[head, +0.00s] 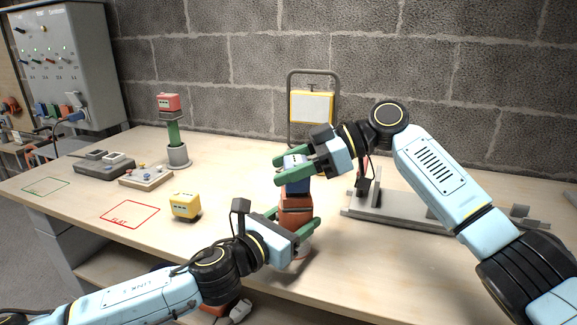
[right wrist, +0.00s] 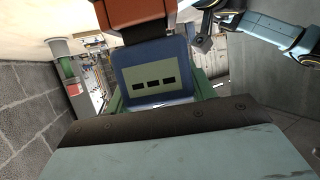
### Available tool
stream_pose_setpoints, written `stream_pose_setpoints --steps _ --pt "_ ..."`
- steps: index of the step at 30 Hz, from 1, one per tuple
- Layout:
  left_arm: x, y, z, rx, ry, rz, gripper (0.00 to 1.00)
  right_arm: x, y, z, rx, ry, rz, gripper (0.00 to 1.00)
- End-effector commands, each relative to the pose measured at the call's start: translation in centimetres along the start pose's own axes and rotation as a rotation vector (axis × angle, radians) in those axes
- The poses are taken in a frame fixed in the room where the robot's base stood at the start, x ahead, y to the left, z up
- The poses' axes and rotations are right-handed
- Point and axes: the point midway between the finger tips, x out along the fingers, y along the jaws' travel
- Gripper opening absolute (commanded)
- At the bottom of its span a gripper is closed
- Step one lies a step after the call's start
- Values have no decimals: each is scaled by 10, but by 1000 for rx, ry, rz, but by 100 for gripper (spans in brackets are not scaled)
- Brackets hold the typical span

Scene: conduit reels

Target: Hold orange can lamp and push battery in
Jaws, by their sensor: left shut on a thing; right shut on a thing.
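The orange can lamp (head: 294,206) stands at the middle of the bench near its front edge. My left gripper (head: 297,229) is shut on the lower part of the lamp, with green fingers around it. A blue battery (head: 297,184) sits directly above the lamp, in line with it. My right gripper (head: 282,166) is shut on the battery from the upper right. In the right wrist view the battery (right wrist: 155,75) shows a pale label with three dark slots, and the orange lamp (right wrist: 138,12) adjoins it. How deep the battery sits is hidden.
A yellow battery block (head: 185,205) lies left of the lamp. A green post with a red block (head: 169,103), a grey charger (head: 104,164) and a small tray (head: 146,175) stand farther left. A work light (head: 311,106) stands behind; a grey rail fixture (head: 400,212) lies right. The red-outlined square is empty.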

Motion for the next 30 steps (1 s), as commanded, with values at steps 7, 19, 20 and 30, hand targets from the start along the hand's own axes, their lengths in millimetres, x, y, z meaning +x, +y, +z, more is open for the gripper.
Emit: stream_pose_setpoints --steps 7,19,20,30 --pt "0 0 0 0 1 0 29 0 0 -1 -1 2 1 26" --pt "0 0 0 0 1 0 29 0 0 1 -1 1 1 26" --pt "0 0 0 0 1 0 29 0 0 1 -1 1 1 26" --pt "0 0 0 0 1 0 29 3 0 7 0 2 0 26"
